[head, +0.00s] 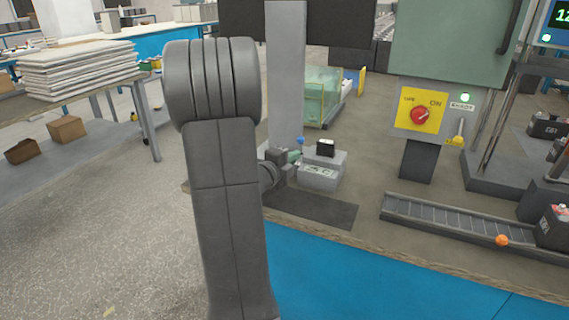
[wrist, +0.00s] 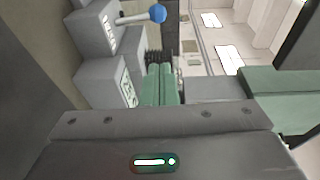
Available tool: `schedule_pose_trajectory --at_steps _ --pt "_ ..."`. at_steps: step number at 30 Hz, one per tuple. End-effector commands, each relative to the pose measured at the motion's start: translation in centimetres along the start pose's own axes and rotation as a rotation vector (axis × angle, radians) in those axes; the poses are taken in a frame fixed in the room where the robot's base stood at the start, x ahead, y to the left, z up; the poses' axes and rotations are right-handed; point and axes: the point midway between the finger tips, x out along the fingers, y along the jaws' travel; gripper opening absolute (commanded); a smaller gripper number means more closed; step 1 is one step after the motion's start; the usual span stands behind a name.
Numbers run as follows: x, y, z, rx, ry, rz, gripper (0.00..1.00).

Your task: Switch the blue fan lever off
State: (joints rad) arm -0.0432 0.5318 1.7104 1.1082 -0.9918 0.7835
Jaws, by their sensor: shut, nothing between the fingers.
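The blue fan lever shows as a blue ball on a pale stem (wrist: 157,14). It juts from the side of a grey labelled box (wrist: 97,28). In the head view the blue ball (head: 300,140) is small, at the left of a grey control box (head: 325,172), just above my gripper. My gripper (head: 294,156) is shut and empty, with its greenish fingers (wrist: 161,82) together. In the wrist view the fingertips are apart from the ball, beside a second grey box face (wrist: 105,82) with a label. The label text is too small to read.
A yellow plate with a red rotary switch (head: 420,116) is on the green machine at right. A yellow-handled lever (head: 458,131) is beside it. A roller track (head: 450,225) with an orange ball (head: 502,240) runs along the front right. A grey post (head: 286,70) rises behind my gripper.

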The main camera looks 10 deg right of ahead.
Motion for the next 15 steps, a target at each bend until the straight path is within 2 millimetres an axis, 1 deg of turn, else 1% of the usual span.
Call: schedule_pose_trajectory --at_steps 1,3,5,6,9,15 --pt "1.2 0.1 -0.1 0.000 0.004 -0.001 0.00" --pt "2.7 0.1 -0.1 0.000 0.003 0.000 0.00" --pt "3.9 0.1 -0.1 0.000 0.003 0.000 0.00" --pt "4.4 0.1 0.4 0.000 0.000 -0.001 0.00" --pt "5.4 0.0 1.6 0.000 -0.001 -0.001 0.00" --pt "6.5 0.0 2.7 -0.001 -0.002 0.000 0.00"
